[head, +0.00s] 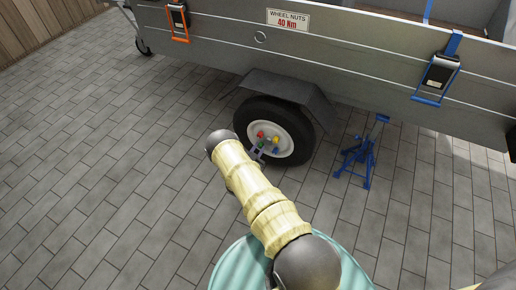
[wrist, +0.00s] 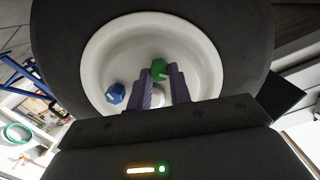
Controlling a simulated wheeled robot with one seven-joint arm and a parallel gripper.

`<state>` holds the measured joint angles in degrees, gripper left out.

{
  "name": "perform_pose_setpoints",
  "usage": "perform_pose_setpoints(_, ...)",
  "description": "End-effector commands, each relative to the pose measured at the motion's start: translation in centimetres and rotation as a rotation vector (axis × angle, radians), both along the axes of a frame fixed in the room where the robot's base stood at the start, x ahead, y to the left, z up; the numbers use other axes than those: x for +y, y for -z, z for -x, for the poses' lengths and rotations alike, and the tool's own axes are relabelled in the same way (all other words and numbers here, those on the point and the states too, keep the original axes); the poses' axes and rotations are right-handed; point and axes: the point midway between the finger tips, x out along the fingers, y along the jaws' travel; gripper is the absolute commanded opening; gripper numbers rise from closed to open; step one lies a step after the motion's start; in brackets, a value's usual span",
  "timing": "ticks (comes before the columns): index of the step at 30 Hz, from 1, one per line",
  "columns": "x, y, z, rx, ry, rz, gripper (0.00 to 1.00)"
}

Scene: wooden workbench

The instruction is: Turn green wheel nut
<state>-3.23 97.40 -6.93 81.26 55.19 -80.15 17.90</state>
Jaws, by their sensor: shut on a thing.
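The trailer wheel (head: 288,142) has a black tyre and a white rim, under a grey fender. The green wheel nut (wrist: 159,70) sits between the tips of my gripper (wrist: 162,84) in the wrist view, and the two fingers are shut on it. A blue nut (wrist: 116,93) stands on the rim to the left of the fingers. In the head view my gripper (head: 258,152) is at the wheel's lower left face, partly hidden by my arm. A red nut (head: 260,134) and a yellow nut (head: 276,139) also show on the hub there.
A blue jack stand (head: 358,152) stands on the paving right of the wheel. The trailer side (head: 350,60) rises above the wheel, with a sign reading "WHEEL NUTS 40 Nm" (head: 288,20). The grey paving (head: 110,130) to the left is clear.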

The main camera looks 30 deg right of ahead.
Motion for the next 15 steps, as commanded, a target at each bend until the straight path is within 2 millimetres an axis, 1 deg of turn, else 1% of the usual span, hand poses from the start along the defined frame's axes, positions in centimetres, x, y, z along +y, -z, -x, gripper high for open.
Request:
perform_pose_setpoints(14,0.04,0.18,0.17,-0.01,0.002,-0.013,0.0)
perform_pose_setpoints(15,0.04,0.17,0.17,-0.01,0.002,-0.013,0.26)
